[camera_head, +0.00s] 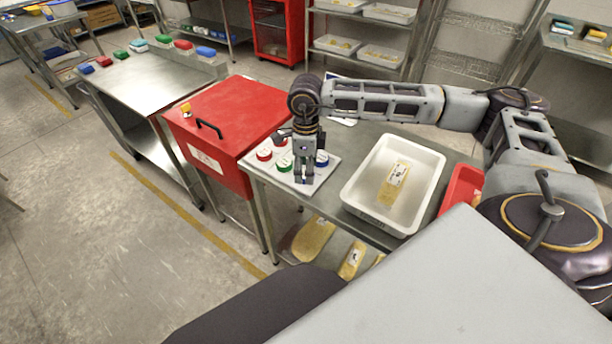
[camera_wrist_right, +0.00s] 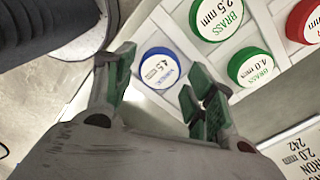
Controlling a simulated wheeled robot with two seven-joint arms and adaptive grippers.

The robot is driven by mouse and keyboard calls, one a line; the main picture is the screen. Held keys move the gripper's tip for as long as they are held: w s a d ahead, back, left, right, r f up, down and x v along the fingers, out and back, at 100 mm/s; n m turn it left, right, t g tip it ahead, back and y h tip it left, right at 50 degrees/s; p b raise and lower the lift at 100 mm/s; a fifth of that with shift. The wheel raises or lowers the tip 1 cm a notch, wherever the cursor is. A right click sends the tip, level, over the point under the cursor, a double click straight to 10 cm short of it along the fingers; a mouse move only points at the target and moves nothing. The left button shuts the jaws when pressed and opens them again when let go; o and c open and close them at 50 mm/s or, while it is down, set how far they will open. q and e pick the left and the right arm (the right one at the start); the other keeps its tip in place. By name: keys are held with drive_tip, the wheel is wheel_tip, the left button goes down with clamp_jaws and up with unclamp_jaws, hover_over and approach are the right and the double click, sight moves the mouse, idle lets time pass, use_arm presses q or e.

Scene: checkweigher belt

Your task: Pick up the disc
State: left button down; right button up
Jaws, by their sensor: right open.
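Several round coloured discs with white labels sit on a pale board: a blue disc (camera_head: 322,159), a green disc (camera_head: 284,165) and a red disc (camera_head: 264,155). In the right wrist view the blue disc (camera_wrist_right: 162,68), marked 4.5 mm, shows between the fingertips. Two green discs marked brass, 2.5 mm (camera_wrist_right: 214,18) and 4.0 mm (camera_wrist_right: 251,67), and a red disc (camera_wrist_right: 305,20) lie to its right. My right gripper (camera_head: 304,178) points down over the board, open and empty; it also shows in the wrist view (camera_wrist_right: 160,78). My left gripper is out of view.
A white tray (camera_head: 352,192) holding a yellow labelled pack (camera_head: 393,180) stands on the metal table right of the board. A red tray (camera_head: 459,188) is beyond it. A red box with a black handle (camera_head: 225,120) stands left of the board.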

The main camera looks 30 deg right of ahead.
drive_tip(key=shift+f, duration=0.75)
drive_tip(key=c, duration=0.8)
drive_tip(key=shift+r, duration=5)
